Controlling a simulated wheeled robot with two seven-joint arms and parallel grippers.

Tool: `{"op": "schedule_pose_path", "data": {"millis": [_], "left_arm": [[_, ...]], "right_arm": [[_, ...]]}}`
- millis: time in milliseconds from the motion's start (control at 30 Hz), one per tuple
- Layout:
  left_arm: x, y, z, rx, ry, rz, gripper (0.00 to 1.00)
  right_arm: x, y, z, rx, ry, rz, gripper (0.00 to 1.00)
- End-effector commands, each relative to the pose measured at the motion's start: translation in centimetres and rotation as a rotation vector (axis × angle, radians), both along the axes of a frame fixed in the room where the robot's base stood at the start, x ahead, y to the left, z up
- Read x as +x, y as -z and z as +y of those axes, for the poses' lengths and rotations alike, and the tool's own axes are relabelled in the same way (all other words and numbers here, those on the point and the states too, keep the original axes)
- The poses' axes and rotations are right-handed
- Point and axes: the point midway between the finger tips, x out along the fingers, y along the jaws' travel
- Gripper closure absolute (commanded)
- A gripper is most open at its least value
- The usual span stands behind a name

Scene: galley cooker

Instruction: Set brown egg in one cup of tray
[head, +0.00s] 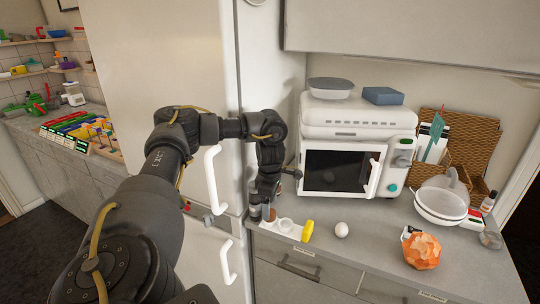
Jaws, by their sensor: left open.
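The white tray (284,226) with round cups lies on the counter near its left front edge. My left gripper (262,209) points down over the tray's left end and is open. A small reddish-brown rounded shape, which looks like the brown egg (270,214), shows at the fingers at that end of the tray. The gripper partly hides it, and I cannot tell how deep it sits in a cup. The cups to its right look empty. My right gripper is not in view.
A yellow object (307,230) stands at the tray's right end. A white egg-like ball (341,229) lies on the counter. A white microwave (345,150) stands behind, with white bowls (441,204) and an orange crumpled object (421,250) to the right. The fridge handles (214,180) stick out at left.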

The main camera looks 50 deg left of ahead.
Motion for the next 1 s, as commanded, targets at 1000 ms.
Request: {"op": "schedule_pose_path", "data": {"millis": [1000], "left_arm": [[0.0,-8.4,0.0,-0.001,-0.001,0.000,0.26]], "right_arm": [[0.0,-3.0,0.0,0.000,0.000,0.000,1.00]]}}
